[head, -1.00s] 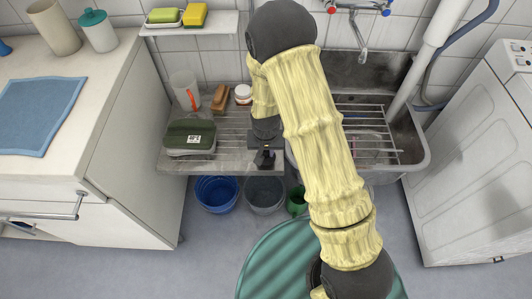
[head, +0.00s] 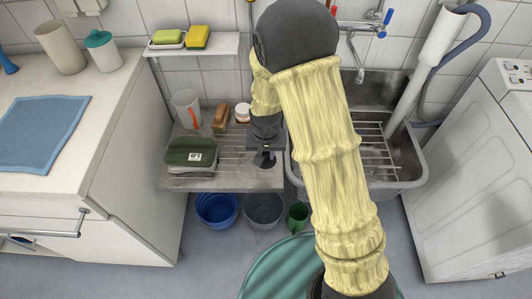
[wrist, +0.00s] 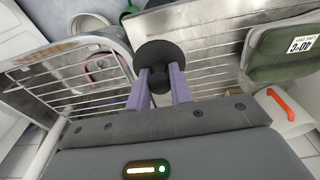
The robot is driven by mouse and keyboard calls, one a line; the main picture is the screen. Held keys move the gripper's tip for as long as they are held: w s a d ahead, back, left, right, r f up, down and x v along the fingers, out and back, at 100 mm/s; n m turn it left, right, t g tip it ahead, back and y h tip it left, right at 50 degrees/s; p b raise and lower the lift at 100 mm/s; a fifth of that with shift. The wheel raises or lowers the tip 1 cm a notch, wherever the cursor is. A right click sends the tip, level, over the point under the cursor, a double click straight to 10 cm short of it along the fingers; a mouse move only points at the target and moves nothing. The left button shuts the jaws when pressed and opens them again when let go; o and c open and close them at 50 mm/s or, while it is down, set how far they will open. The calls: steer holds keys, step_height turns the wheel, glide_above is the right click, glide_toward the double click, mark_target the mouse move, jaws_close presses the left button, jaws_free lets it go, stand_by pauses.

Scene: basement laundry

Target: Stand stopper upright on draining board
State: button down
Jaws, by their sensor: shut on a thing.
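The black stopper (wrist: 158,55) is a round disc with a short stem, seen in the wrist view between the two purple fingers. My gripper (wrist: 160,92) is shut on its stem, with the disc on the far side of the fingertips. In the head view my gripper (head: 264,150) points down over the right front part of the grey metal draining board (head: 225,181), and the stopper (head: 264,160) shows only as a small dark shape. I cannot tell whether the disc touches the board. The board's ribs also show in the wrist view (wrist: 212,45).
The board's front middle is bare.

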steer(key=w+d+f, duration=0.2)
steer(key=w+d, duration=0.2)
steer(key=d, duration=0.9)
steer(key=shift+w+d+f, duration=0.15)
steer(key=shift+d+f, duration=0.05)
steer(key=shift+d, duration=0.1)
